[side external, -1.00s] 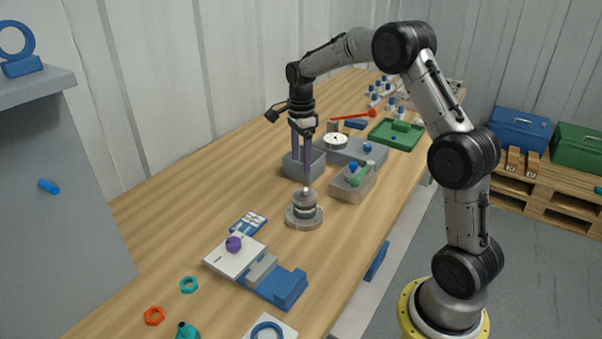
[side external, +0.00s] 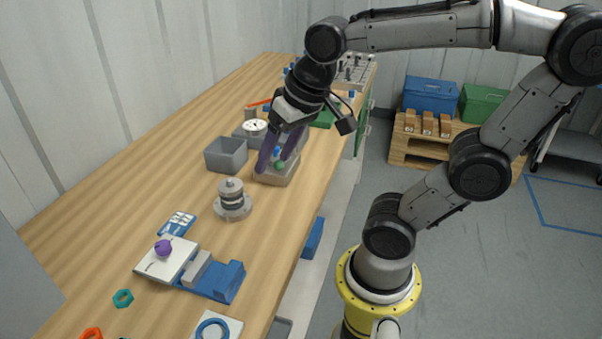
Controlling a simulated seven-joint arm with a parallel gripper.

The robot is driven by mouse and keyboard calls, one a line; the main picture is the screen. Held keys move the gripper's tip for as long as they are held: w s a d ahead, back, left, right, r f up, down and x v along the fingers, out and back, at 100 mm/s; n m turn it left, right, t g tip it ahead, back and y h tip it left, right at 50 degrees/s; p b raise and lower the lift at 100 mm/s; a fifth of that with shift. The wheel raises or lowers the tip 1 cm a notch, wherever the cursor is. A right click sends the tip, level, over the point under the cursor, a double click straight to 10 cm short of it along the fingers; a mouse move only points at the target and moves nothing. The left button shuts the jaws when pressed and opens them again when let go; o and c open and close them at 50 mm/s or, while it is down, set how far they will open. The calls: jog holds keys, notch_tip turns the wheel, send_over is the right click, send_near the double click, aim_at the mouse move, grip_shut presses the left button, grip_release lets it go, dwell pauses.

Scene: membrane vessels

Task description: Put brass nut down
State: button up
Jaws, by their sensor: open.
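I cannot make out a brass nut in the side external view. My gripper (side external: 274,166) is open, with its two long purple fingers pointing down at a tilt over the small grey tray (side external: 273,180). The fingers cover part of this tray, which holds a blue knob and a green ball-ended piece (side external: 280,165). I see nothing held between the fingers, and I cannot tell whether the tips touch anything in the tray.
A grey stacked round vessel (side external: 232,197) stands in front of the tray. An open grey bin (side external: 226,154) and a dial gauge (side external: 255,127) are left of my gripper. A blue fixture (side external: 222,283), a white plate with purple knob (side external: 164,248) and a teal nut (side external: 123,298) lie nearer.

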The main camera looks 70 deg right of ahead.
jog(key=s+n, duration=0.1)
jog(key=s+a+f+n, duration=0.1)
jog(key=s+n, duration=0.1)
jog(key=s+f+n+t, duration=0.1)
jog(key=s, duration=0.1)
jog(key=shift+a+f, duration=0.2)
